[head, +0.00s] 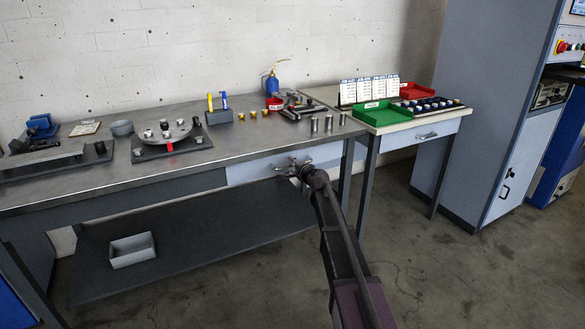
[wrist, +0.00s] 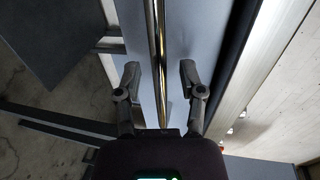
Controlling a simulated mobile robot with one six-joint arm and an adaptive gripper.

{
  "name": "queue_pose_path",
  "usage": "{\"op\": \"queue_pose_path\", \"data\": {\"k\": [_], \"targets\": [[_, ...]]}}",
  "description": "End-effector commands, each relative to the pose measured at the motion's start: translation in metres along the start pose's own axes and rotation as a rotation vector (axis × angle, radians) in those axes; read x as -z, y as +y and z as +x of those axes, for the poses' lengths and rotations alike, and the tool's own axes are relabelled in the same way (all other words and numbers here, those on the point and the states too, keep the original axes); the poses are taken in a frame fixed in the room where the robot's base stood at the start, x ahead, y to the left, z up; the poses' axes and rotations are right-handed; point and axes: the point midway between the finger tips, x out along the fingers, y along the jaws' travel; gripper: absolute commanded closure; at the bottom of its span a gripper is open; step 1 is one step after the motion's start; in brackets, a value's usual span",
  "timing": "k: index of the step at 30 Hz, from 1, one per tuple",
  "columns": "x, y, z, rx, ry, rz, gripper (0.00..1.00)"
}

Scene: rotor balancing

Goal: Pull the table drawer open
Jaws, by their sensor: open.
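The table drawer (head: 250,170) has a light blue-grey front under the right part of the metal workbench's top and looks closed. My gripper (head: 292,166) is at the drawer front, and its fingers cover most of the handle in the head view. In the wrist view the handle (wrist: 158,40) is a long shiny bar running up the picture in front of the drawer front (wrist: 205,40). My open gripper (wrist: 159,78) has one finger on each side of the bar, with a gap to it on both sides.
The workbench (head: 150,180) carries a rotor fixture (head: 168,135), a pen block (head: 219,117) and several small weights. A grey bin (head: 132,250) sits on the lower shelf. A side table (head: 400,125) with its own drawer stands right. Floor before the bench is clear.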

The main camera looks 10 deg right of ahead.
Motion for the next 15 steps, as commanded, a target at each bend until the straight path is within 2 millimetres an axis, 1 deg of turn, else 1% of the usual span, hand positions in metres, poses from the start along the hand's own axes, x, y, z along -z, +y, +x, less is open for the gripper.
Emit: {"op": "queue_pose_path", "data": {"k": [9, 10, 11, 12, 14, 15], "targets": [[-0.0002, -0.0001, 0.0012, 0.000, 0.000, 0.000, 0.49], [-0.0001, -0.0001, 0.0011, 0.000, 0.000, 0.000, 0.55], [-0.0001, 0.0000, 0.0011, 0.000, 0.000, 0.000, 0.64], [-0.0001, 0.0000, 0.0011, 0.000, 0.000, 0.000, 0.76], [-0.0001, 0.0000, 0.0010, 0.000, 0.000, 0.000, 0.93], [0.0000, 0.0000, 0.0010, 0.000, 0.000, 0.000, 1.00]]}}
